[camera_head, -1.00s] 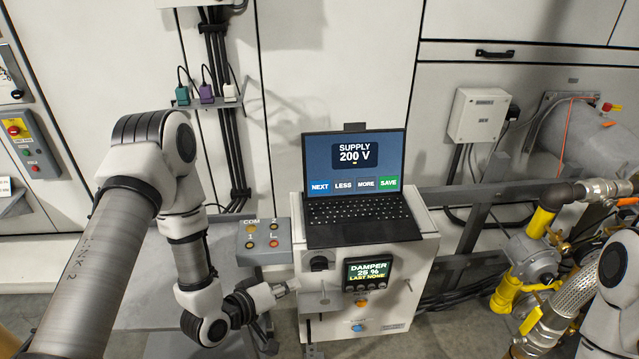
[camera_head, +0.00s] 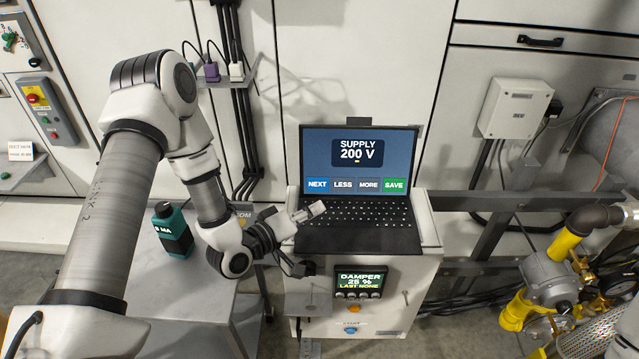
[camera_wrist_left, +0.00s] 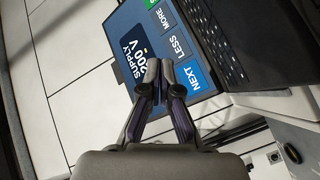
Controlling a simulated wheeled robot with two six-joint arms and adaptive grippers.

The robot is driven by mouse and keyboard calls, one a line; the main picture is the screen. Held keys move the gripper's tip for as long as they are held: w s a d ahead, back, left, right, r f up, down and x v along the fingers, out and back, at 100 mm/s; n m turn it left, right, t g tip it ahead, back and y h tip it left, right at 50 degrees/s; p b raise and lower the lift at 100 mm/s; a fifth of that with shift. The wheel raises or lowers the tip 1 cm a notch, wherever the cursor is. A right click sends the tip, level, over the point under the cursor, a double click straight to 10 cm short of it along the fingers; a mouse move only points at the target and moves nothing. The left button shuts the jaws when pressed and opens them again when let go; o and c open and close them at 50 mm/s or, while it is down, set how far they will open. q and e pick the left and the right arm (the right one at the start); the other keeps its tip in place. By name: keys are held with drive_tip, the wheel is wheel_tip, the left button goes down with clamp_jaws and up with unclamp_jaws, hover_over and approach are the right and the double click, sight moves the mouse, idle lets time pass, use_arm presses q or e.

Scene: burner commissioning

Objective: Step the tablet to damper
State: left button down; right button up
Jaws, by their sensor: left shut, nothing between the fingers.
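The tablet, a laptop-like device with a keyboard (camera_head: 358,184), stands open on top of a white cabinet. Its screen reads "SUPPLY 200 V" above four buttons: NEXT (camera_head: 317,185), LESS, MORE and SAVE. My left gripper (camera_head: 318,209) is shut and empty, in front of the screen's lower left, over the keyboard's left edge. In the left wrist view its closed fingertips (camera_wrist_left: 162,72) appear against the screen, between the SUPPLY readout and the NEXT button (camera_wrist_left: 195,77). I cannot tell whether they touch. A small panel (camera_head: 359,284) on the cabinet front reads "DAMPER 25 % LAST NONE". My right gripper is not in view.
A teal and black meter (camera_head: 172,230) stands on the grey table (camera_head: 180,300) at left, behind my arm. A shelf (camera_head: 232,75) with plugs hangs on the wall. Yellow gas piping (camera_head: 566,245) crowds the right. A small ledge (camera_head: 308,304) juts from the cabinet front.

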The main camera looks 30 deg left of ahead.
sight(326, 184)
use_arm(q)
drive_tip(key=w+a, duration=0.1)
drive_tip(key=w, duration=0.1)
drive_tip(key=w+a+f+b, duration=0.1)
drive_tip(key=w, duration=0.1)
drive_tip(key=w+a+f+b, duration=0.1)
drive_tip(key=w, duration=0.1)
drive_tip(key=shift+w+a+f, duration=0.1)
drive_tip(key=shift+w+f, duration=0.05)
drive_tip(key=shift+w, duration=0.2)
drive_tip(key=shift+w+a, duration=0.2)
drive_tip(key=shift+w, duration=0.1)
drive_tip(key=shift+w, duration=0.1)
idle(0.8)
drive_tip(key=shift+w+a+f+b, duration=0.1)
drive_tip(key=shift+w+a+b, duration=0.05)
drive_tip(key=shift+w+b, duration=0.15)
drive_tip(key=shift+w+a, duration=0.15)
drive_tip(key=shift+w, duration=0.05)
idle(0.5)
drive_tip(key=shift+s+d, duration=0.3)
drive_tip(key=shift+s, duration=0.3)
